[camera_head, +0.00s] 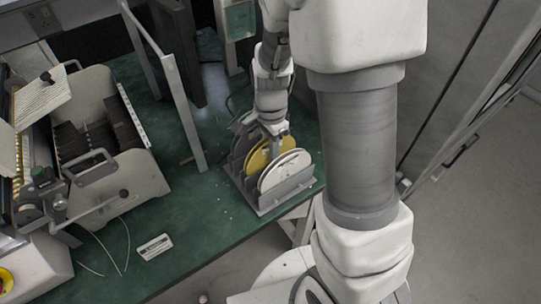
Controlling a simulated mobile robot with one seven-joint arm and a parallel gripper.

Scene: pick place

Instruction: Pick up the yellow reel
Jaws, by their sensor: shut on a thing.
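The yellow reel (257,157) stands upright in a grey slotted rack (266,205) near the right edge of the green bench. A white reel (284,173) stands in front of it in the same rack and covers part of it. My gripper (275,133) is over the rack, at the top of the yellow reel, and is shut on it. The fingertips are small and partly hidden by my wrist. The reel's lower part is still within the rack, as far as I can see.
A grey machine with a handle (92,167) stands on the left of the green bench (190,235). A metal frame post (185,112) rises left of the rack. A small white labelled piece (155,247) lies on the bench. The front middle of the bench is mostly clear.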

